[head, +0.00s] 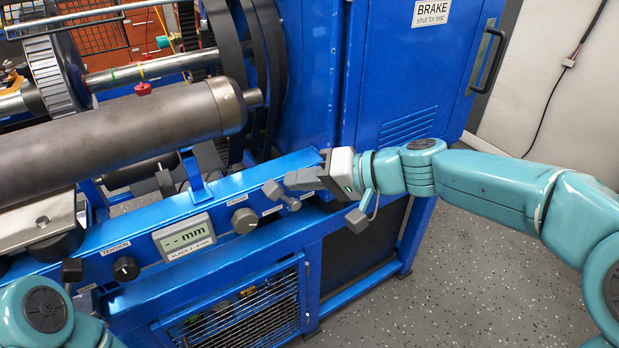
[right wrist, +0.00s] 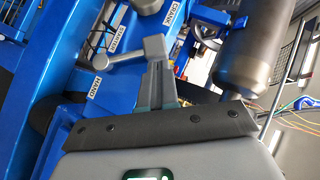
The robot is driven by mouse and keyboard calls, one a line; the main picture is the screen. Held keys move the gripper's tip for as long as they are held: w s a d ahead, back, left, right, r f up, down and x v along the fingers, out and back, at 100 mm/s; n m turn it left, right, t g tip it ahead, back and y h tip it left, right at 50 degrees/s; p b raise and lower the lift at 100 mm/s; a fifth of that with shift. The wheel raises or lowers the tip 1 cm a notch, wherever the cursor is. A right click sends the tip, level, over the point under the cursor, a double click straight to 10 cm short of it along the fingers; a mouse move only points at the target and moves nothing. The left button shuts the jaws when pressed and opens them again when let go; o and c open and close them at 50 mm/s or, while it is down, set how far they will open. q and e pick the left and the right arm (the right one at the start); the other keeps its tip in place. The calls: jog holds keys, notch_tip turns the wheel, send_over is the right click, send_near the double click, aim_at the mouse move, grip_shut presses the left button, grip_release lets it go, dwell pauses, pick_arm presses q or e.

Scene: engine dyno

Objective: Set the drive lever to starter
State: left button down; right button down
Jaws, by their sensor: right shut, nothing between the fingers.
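The drive lever (head: 281,194) is a short grey lever on the front of the blue rail. In the head view it slants down to the right, near the small white labels. In the right wrist view the lever (right wrist: 153,48) lies just beyond my fingertips, beside the STARTER label (right wrist: 121,38); the HAND label (right wrist: 95,88) is lower left and the CRANK label (right wrist: 174,12) higher up. My right gripper (head: 292,180) is shut and empty, its tips close to the lever; I cannot tell if they touch. My left gripper is out of view; only part of that arm shows.
A slack display (head: 184,237) and dark knobs (head: 245,220) sit left along the rail. A grey cylinder (head: 130,124) lies above it. The blue cabinet (head: 400,80) stands behind my right gripper. A mesh guard (head: 240,310) is below; open floor lies to the right.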

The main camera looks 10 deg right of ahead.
jog(key=shift+s+a+n+h, duration=0.15)
jog(key=shift+a+n+h, duration=0.15)
jog(key=shift+a+h, duration=0.1)
dwell(0.5)
